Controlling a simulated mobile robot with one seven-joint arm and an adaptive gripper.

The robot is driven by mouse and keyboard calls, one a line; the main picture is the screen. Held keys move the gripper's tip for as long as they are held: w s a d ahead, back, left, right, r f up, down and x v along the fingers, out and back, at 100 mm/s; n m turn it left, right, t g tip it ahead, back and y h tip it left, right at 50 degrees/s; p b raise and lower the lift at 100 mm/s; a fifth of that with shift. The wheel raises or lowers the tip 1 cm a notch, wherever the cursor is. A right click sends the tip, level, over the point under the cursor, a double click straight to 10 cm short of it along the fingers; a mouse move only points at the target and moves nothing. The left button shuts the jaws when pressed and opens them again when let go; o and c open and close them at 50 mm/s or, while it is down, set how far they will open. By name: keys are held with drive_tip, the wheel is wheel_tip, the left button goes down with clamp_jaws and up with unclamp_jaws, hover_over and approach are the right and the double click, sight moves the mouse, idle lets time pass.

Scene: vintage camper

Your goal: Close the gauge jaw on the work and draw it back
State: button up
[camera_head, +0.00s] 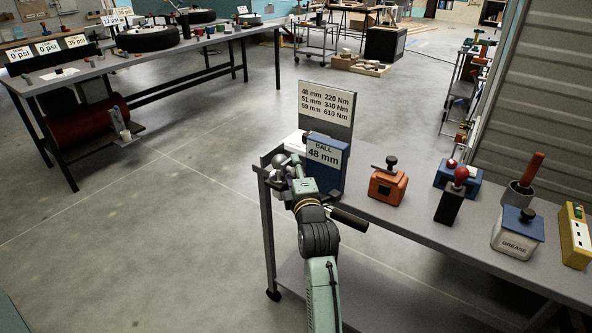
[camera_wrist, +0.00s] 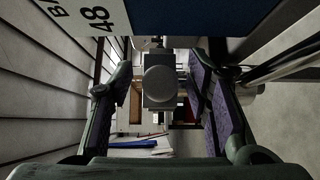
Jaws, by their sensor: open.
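A blue block labelled "BALL 48 mm" (camera_head: 325,168) stands at the left end of the workbench; its blue face and label also fill the top of the wrist view (camera_wrist: 210,18). My gripper (camera_head: 288,168) is at the block's left side. In the wrist view my gripper (camera_wrist: 165,105) is open, with purple-padded fingers left and right. A grey round-faced part (camera_wrist: 164,88) shows between the fingers, with gaps on both sides. Rounded grey metal (camera_head: 281,164) shows by my gripper in the head view. I cannot tell which part is the gauge jaw.
A sign with sizes and torques (camera_head: 327,110) stands behind the block. To the right are an orange box (camera_head: 387,189), a red-knobbed black block (camera_head: 451,201), a grease box (camera_head: 517,236) and a yellow case (camera_head: 574,238). Open floor (camera_head: 160,210) lies left of the bench.

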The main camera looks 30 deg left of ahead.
drive_tip(key=shift+c, duration=0.3)
clamp_jaws()
drive_tip(key=shift+d, duration=0.1)
idle(0.5)
